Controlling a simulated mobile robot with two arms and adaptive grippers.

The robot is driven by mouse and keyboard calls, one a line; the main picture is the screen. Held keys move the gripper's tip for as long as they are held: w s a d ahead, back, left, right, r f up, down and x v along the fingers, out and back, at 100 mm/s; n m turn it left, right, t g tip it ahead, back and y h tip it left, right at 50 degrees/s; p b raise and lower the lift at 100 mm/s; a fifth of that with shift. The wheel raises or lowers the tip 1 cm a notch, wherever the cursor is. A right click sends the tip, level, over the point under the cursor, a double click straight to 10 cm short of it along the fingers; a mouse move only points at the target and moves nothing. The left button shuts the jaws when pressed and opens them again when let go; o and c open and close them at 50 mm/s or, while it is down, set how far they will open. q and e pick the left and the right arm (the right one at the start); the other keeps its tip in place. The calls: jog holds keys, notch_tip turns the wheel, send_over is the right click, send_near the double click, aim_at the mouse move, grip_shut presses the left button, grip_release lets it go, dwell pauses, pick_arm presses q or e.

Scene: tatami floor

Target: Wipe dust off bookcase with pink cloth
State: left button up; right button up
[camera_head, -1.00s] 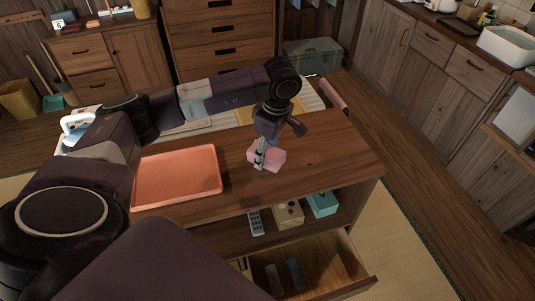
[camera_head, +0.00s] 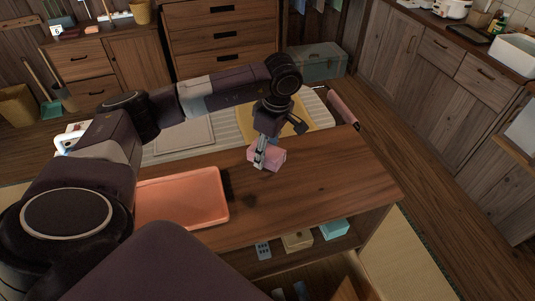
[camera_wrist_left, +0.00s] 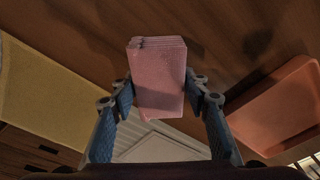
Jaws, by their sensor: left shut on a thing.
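The pink cloth (camera_head: 270,157) is a folded block in my left gripper (camera_head: 261,154), at the back part of the top. In the left wrist view the cloth (camera_wrist_left: 157,80) sits between the two blue fingers (camera_wrist_left: 162,122). I cannot tell whether it touches the wood. Dark smudges (camera_head: 250,201) mark the top beside the tray; I cannot tell whether they are dust or shadow. My right gripper is not in view.
An orange tray (camera_head: 182,200) lies on the left of the top. The shelf holds a remote (camera_head: 263,250), a beige box (camera_head: 297,241) and a teal box (camera_head: 334,229). A bed-like mat with a yellow cloth (camera_head: 300,115) lies behind the bookcase.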

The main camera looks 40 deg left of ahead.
pick_arm(q)
jog(key=shift+r, duration=0.9)
jog(key=shift+s+d+r+p, duration=0.1)
jog(key=shift+d+r+p, duration=0.05)
jog(key=shift+r+p, duration=0.3)
jog(key=shift+s+d+r+p, duration=0.15)
jog(key=shift+r+p, duration=0.1)
jog(key=shift+r, duration=0.3)
jog(key=shift+w+r+p, duration=0.15)
jog(key=shift+r+p, duration=0.3)
jog(key=shift+r, duration=0.2)
jog(key=shift+a+r+p, duration=0.1)
jog(key=shift+r+p, duration=0.3)
jog(key=shift+r, duration=0.65)
